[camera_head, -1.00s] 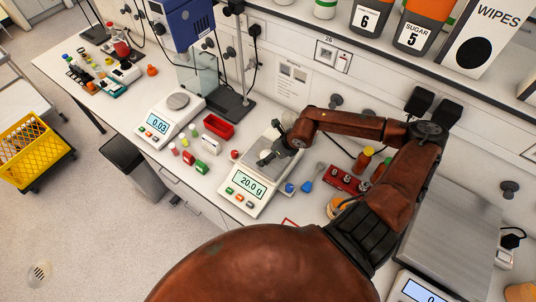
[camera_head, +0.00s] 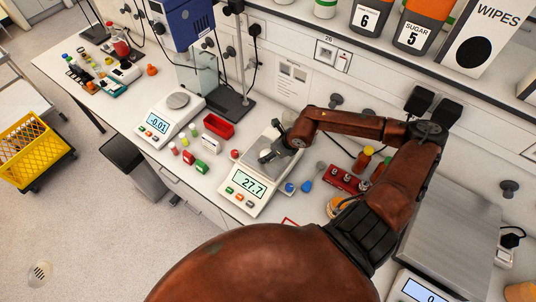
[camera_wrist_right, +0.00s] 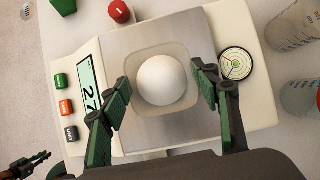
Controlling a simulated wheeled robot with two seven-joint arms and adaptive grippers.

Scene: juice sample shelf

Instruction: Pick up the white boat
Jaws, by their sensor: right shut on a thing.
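The white boat (camera_wrist_right: 160,106) is a shallow, square, pale dish with a round white mound in it. In the wrist view it sits over the steel pan of the middle balance (camera_wrist_right: 210,55). My right gripper (camera_wrist_right: 164,92) has one finger on each side of the boat and is shut on it. In the head view the right gripper (camera_head: 268,157) is over the pan of that balance (camera_head: 241,188), which reads 27.7, and largely hides the boat. What looks like part of my left gripper (camera_wrist_right: 28,162) shows small at the wrist view's lower left; its opening is unclear.
A second balance (camera_head: 156,126) stands to the left, with a red tray (camera_head: 218,126) and small capped containers between. A large steel scale (camera_head: 450,235) stands farther right.

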